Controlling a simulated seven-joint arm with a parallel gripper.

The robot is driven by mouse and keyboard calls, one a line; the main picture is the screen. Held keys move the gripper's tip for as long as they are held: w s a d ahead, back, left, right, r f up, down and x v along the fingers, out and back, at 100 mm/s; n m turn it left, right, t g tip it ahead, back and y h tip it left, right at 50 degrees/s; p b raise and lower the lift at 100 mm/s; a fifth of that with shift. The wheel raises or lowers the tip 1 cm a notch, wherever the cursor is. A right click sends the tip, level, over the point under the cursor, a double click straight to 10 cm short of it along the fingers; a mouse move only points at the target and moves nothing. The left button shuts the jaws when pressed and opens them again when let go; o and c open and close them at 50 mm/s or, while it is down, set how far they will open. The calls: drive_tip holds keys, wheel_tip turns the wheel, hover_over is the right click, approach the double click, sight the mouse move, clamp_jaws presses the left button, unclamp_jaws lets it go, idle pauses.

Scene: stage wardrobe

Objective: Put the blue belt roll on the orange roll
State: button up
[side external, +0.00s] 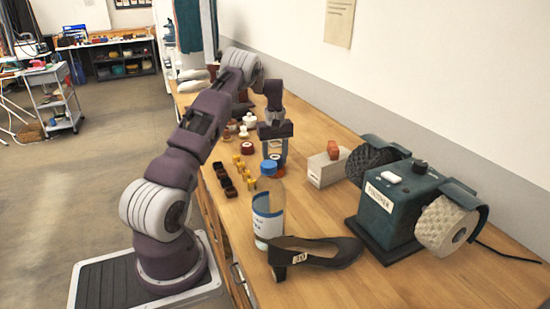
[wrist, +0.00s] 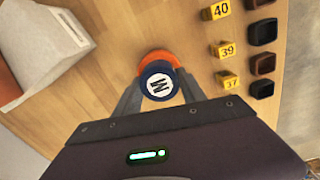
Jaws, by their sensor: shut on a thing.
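The blue belt roll (wrist: 159,85), with a white disc marked W on top, sits between the two fingers of my gripper (wrist: 160,92) in the wrist view. My gripper is shut on it. The orange roll (wrist: 157,56) shows as a rim just beyond and under the blue roll, which covers most of it. I cannot tell whether the two rolls touch. In the side view my gripper (side external: 275,152) points down over the bench behind the bottle, and the rolls are hard to make out there.
A clear bottle (side external: 268,215) with a blue cap and a black shoe (side external: 315,255) stand in front. A pale block (side external: 325,169) and a green finisher machine (side external: 400,205) are to the right. Yellow number tags (wrist: 227,49) and dark heel pieces (wrist: 262,61) line one side.

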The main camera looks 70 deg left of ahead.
sight(276, 157)
drive_tip(key=shift+f, duration=0.1)
drive_tip(key=o, duration=1.5)
drive_tip(key=shift+c, duration=0.2)
wheel_tip(276, 157, up, 13)
drive_tip(key=s+d+r+m+t, duration=0.1)
drive_tip(key=d+r+m, duration=0.1)
drive_tip(key=d+r, duration=0.45)
drive_tip(key=d+r+m+t, duration=0.1)
drive_tip(key=d+r+m, duration=0.15)
drive_tip(key=d, duration=0.75)
drive_tip(key=s+d+r+m+t, duration=0.1)
drive_tip(key=d+r+m, duration=0.1)
drive_tip(key=d+r, duration=0.5)
drive_tip(key=s+d+m+t, duration=0.1)
drive_tip(key=s+d+m, duration=0.4)
drive_tip(key=s+d, duration=0.7)
drive_tip(key=s+d+f+m+t, duration=0.1)
drive_tip(key=s+d+f+m, duration=0.3)
drive_tip(key=s, duration=0.4)
drive_tip(key=shift+s+d+f+m+t, duration=0.2)
drive_tip(key=shift+d+f+m+t, duration=0.15)
drive_tip(key=shift+d+f, duration=0.65)
